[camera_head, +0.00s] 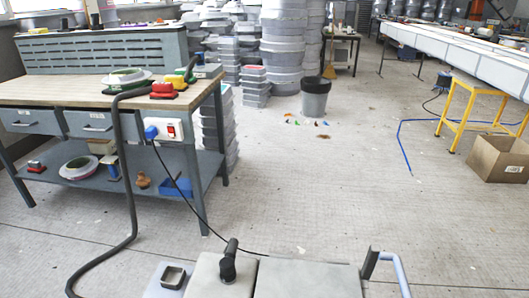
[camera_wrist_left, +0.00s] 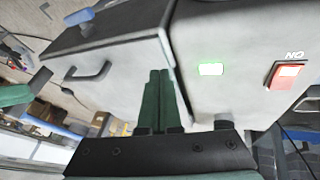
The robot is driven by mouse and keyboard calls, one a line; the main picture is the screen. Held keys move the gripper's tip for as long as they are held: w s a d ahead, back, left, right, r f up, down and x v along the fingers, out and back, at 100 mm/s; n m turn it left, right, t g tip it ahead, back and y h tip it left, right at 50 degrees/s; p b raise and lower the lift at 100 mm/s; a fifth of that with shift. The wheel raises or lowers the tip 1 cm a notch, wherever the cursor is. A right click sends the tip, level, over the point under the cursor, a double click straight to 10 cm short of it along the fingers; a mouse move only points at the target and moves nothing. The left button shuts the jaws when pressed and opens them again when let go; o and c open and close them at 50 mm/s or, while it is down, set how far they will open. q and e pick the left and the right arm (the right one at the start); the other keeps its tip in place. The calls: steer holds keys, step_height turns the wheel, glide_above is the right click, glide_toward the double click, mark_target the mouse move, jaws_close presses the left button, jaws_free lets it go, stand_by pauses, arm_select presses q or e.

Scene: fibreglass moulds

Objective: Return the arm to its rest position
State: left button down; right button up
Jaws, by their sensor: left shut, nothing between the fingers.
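My left gripper (camera_wrist_left: 160,76) shows only in the wrist view. Its two green fingers are together, with nothing visible between them. They overlap a pale housing (camera_wrist_left: 225,35) with a lit green light (camera_wrist_left: 211,69) and a red switch (camera_wrist_left: 287,74). To the left of the fingers is a pale drawer-like front with a dark handle (camera_wrist_left: 90,72). I cannot tell whether the fingers touch anything. Neither gripper shows in the head view, and my right gripper is in neither view.
A workbench (camera_head: 60,93) stands at the left, with a red-switched socket box (camera_head: 172,130) and cable at its corner. A black bin (camera_head: 315,98) stands near stacked tubs (camera_head: 282,45). A cardboard box (camera_head: 500,158) and yellow trestle (camera_head: 455,118) are right. Middle floor is mostly clear.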

arm_select(q)
steer(key=s+a+r+n+t+y, duration=0.1)
steer(key=s+a+r+t, duration=0.4)
steer(key=s+a+t, duration=0.15)
step_height(320, 180, up, 13)
steer(key=s+a+y+p, duration=0.1)
steer(key=s+a+p, duration=0.1)
steer(key=p, duration=1.4)
steer(key=shift+s+a+f+n+p, duration=0.2)
steer(key=shift+a+n+p, duration=0.1)
steer(key=shift+n, duration=0.1)
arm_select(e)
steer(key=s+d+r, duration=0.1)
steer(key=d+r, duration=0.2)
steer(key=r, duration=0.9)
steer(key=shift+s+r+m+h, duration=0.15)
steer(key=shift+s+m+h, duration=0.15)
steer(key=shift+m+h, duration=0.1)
arm_select(q)
steer(key=shift+g, duration=0.25)
